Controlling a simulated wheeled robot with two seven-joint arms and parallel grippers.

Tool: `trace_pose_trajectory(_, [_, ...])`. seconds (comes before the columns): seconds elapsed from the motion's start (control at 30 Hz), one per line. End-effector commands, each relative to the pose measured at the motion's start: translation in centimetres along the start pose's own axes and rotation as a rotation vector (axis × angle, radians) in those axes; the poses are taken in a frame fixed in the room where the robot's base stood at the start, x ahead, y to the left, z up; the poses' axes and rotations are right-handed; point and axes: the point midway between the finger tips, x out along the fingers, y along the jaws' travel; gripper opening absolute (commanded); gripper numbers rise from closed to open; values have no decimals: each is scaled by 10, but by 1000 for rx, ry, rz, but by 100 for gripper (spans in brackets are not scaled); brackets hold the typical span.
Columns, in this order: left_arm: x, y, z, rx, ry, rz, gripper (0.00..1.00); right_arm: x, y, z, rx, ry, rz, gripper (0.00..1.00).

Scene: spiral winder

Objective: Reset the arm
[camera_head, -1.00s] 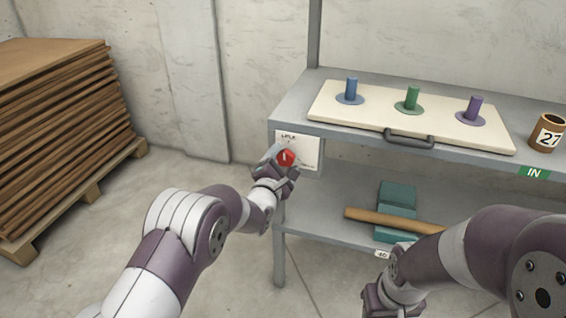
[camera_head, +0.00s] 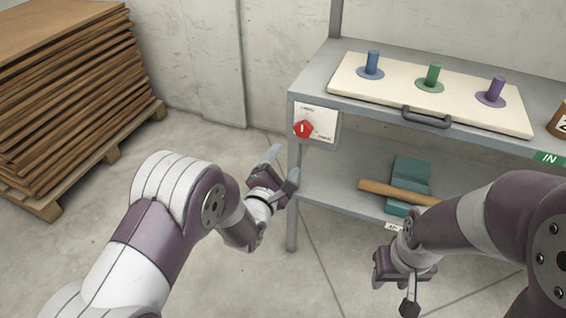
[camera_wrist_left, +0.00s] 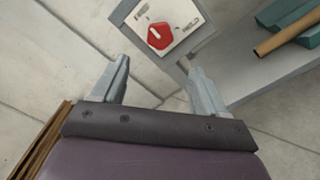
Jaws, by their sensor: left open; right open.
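My left gripper (camera_head: 282,170) is open and empty, below and left of a red knob (camera_head: 303,129) on a white switch panel (camera_head: 326,122). The panel is fixed at the shelf's front left corner. In the left wrist view the open fingers (camera_wrist_left: 155,85) stand apart, with the red knob (camera_wrist_left: 159,37) beyond them and not touched. The knob has a white pointer mark; the panel's lettering is too small to read surely. My right gripper (camera_head: 400,290) is at the lower right, in front of the lower shelf, with nothing seen in it.
A cream board (camera_head: 395,84) with blue (camera_head: 372,63), green (camera_head: 433,76) and purple (camera_head: 495,91) pegs lies on the grey shelf unit (camera_head: 307,88). A wooden rod (camera_head: 385,190) rests on teal blocks (camera_head: 411,170) below. Stacked brown sheets (camera_head: 70,90) stand left; the floor between is clear.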

Motion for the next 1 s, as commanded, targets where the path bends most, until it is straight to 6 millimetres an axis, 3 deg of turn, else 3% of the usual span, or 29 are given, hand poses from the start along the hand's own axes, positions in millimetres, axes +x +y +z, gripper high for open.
trace_pose_trajectory(0.23, [0, 0, 0, 21, 1, -1, 73, 0, 0, 0, 0, 0, 0, 43])
trace_pose_trajectory(0.3, [0, -6, -5, 130, 21, -31, 73, 0, 0, 0, 0, 0, 0, 43])
trace_pose_trajectory(0.37, [-5, -26, -20, 316, 76, -137, 73, 0, 0, 0, 0, 0, 0, 43])
trace_pose_trajectory(0.4, [-16, -47, -36, 482, 118, -264, 73, 0, 0, 0, 0, 0, 0, 43])
trace_pose_trajectory(0.5, [-59, -78, -67, 941, 127, -656, 73, 0, 0, 0, 0, 0, 0, 43])
trace_pose_trajectory(0.63, [-136, -80, -88, 1349, -62, -1128, 73, 0, 0, 0, 0, 0, 0, 43])
trace_pose_trajectory(0.8, [-238, -54, -84, 1560, -465, -1543, 73, 0, 0, 0, 0, 0, 0, 43])
trace_pose_trajectory(0.9, [-287, -30, -72, 1551, -604, -1650, 73, 0, 0, 0, 0, 0, 0, 43])
trace_pose_trajectory(0.97, [-290, -7, -69, 1553, -524, -1608, 73, 0, 0, 0, 0, 0, 0, 43])
trace_pose_trajectory(1.0, [-285, 18, -61, 1551, -480, -1589, 73, -19, 0, -2, 0, -2, 0, 43])
